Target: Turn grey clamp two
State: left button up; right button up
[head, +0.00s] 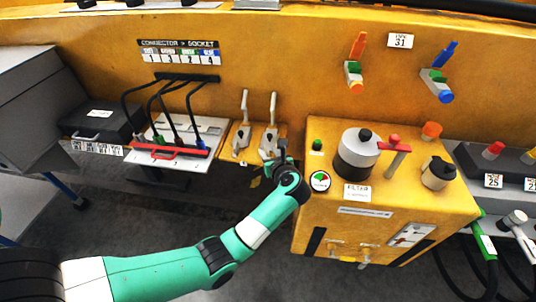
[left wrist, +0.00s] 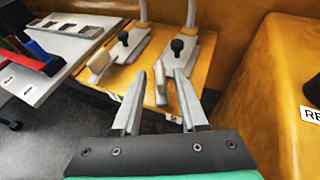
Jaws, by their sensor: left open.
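Two grey clamps stand side by side on a small yellow plate, both with upright handles: the left clamp (head: 241,138) and the right clamp (head: 269,138). I see no number on either. In the left wrist view the left clamp (left wrist: 124,46) and right clamp (left wrist: 178,48) each carry a black-tipped spindle. My left gripper (head: 281,153) is just in front of the right clamp. Its open fingers (left wrist: 160,88) point at that clamp, with the near grey end of the clamp between or just beyond them; contact is unclear. My right gripper is out of view.
Left of the clamps is a connector board (head: 182,131) with black cables and a red bar. Right of them a yellow housing (head: 408,205) rises, carrying a filter canister (head: 357,160) and a red-handled valve (head: 394,147). A yellow wall stands behind.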

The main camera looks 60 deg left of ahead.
pick_arm(q)
jog(key=shift+w+a+f, duration=0.1)
jog(key=shift+a+f, duration=0.1)
jog(key=shift+a, duration=0.35)
grip_shut()
